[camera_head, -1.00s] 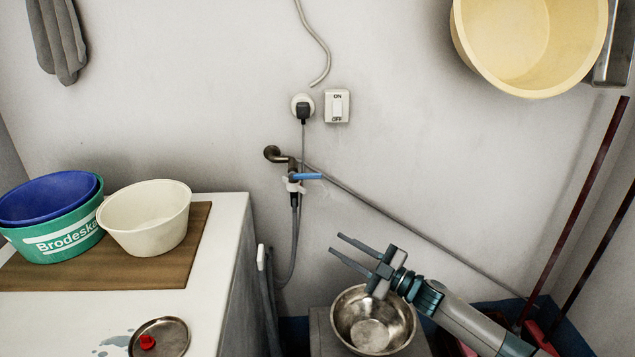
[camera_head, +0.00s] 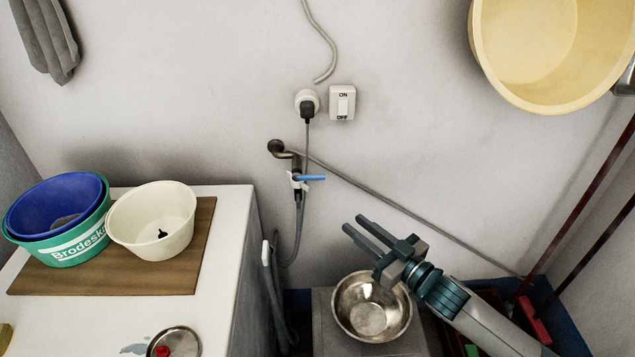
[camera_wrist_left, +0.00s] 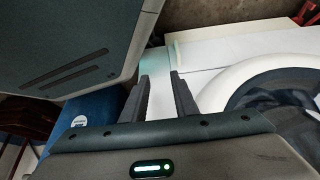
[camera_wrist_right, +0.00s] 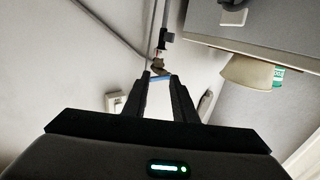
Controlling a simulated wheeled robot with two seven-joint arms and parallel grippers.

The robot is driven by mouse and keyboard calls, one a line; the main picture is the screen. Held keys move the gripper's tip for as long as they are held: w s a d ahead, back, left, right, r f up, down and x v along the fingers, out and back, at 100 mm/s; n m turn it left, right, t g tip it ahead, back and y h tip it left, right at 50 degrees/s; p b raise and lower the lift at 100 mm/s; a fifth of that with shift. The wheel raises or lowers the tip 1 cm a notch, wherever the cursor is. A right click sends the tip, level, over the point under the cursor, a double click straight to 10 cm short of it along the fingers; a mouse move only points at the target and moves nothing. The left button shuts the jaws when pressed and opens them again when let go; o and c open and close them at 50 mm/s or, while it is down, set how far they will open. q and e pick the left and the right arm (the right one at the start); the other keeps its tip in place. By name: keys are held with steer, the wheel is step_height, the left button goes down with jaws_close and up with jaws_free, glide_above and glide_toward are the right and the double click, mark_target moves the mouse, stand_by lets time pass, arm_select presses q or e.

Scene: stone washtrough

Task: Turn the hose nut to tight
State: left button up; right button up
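The tap (camera_head: 283,149) sticks out of the wall and carries a blue lever (camera_head: 310,178). Below it a white winged hose nut (camera_head: 297,184) sits where the grey hose (camera_head: 298,225) joins; its tightness cannot be told. My right gripper (camera_head: 353,223) is open and empty, to the right of and below the nut, pointing up and left. In the right wrist view the blue lever (camera_wrist_right: 159,78) shows beyond and between its fingers (camera_wrist_right: 159,75). My left gripper (camera_wrist_left: 158,77) is open and empty in its own wrist view and is not in the head view.
A white counter (camera_head: 227,220) stands left of the hose, with a white bowl (camera_head: 152,222) and nested blue bowl (camera_head: 60,200) on a wooden board (camera_head: 190,270). A metal bowl (camera_head: 372,308) stands below my right gripper. A grey pipe (camera_head: 400,208) slants across the wall.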

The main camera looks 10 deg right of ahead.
mark_target(309, 189)
stand_by(0.3)
